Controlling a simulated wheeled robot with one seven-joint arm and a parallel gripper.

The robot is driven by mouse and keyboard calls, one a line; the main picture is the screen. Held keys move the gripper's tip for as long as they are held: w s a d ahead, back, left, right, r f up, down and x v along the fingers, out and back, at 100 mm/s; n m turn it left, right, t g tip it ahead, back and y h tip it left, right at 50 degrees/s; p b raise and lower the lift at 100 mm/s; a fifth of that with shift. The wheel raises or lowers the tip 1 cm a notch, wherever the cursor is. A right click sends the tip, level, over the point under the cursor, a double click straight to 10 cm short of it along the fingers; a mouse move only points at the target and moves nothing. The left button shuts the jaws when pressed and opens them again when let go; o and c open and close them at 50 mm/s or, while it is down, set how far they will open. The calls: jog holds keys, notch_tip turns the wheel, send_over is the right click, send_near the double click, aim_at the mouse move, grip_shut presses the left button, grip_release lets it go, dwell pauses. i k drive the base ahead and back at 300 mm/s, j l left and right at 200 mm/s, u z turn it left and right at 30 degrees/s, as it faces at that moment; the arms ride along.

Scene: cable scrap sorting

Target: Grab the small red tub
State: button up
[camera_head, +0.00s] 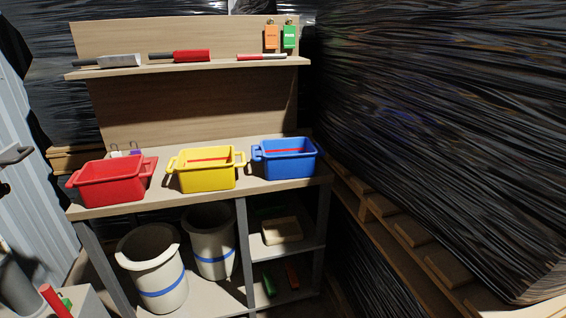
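The small red tub (110,192) stands upright at the left end of the workbench top (225,196), near its front edge. It has a handle on each short side, and its right handle sticks up toward the back. Its inside looks empty from here, though the near wall hides part of the floor. I cannot make out my gripper in this view. A grey and dark part is cut off at the left edge, and I cannot tell what it is.
A yellow tub (207,181) and a blue tub (286,168) stand to the right, each with something red inside. Small white and purple items sit behind the red tub. Two pale bins (152,265) stand below. Black-wrapped stacks (440,130) fill the right.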

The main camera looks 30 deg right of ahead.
aim_at(107, 182)
jog(key=i+j, duration=0.25)
jog(key=i, duration=0.25)
jog(key=i+j, duration=0.25)
jog(key=i, duration=0.25)
jog(key=i+j+z, duration=0.1)
jog(key=i+j, duration=0.15)
jog(key=i, duration=0.25)
jog(key=i+j, duration=0.3)
jog(key=i, duration=0.2)
